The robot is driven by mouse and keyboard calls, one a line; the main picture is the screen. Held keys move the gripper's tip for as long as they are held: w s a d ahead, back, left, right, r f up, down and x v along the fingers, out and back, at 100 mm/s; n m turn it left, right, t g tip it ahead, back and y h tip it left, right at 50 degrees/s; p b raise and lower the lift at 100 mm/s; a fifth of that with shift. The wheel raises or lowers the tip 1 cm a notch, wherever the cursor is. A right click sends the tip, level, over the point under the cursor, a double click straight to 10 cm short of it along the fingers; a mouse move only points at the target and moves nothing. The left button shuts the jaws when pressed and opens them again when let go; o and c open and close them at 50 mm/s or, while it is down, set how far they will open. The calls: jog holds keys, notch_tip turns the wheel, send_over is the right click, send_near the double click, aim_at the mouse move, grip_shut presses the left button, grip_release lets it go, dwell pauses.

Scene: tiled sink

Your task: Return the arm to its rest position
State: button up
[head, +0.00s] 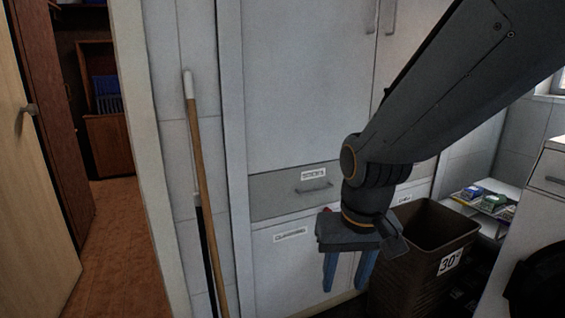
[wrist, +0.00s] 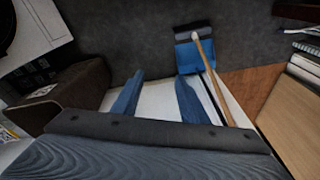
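My arm (head: 440,100) reaches in from the upper right of the head view and bends at a joint above my gripper (head: 345,284). The gripper hangs with its two blue fingers pointing down, in front of the white cabinet and just left of a brown bin. In the wrist view my gripper (wrist: 159,78) shows its fingers spread apart with nothing between them. It is open and empty.
The brown bin (head: 411,272) stands close to the gripper's right. A wooden-handled pole (head: 200,160) leans against the wall at left. White cabinets (head: 300,90) stand behind the arm. A shelf with small items (head: 484,199) is at right. A doorway with brown floor (head: 112,240) opens at left.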

jog(key=s+r+n+g+p, duration=0.1)
jog(key=s+r+n+g, duration=0.1)
jog(key=s, duration=0.7)
jog(key=d+r+m+p, duration=0.2)
jog(key=d+r+p, duration=0.5)
jog(key=p, duration=0.7)
jog(key=shift+w+d+r+m+p, duration=0.15)
jog(key=shift+w+d+m+p, duration=0.15)
jog(key=shift+d+m+p, duration=0.1)
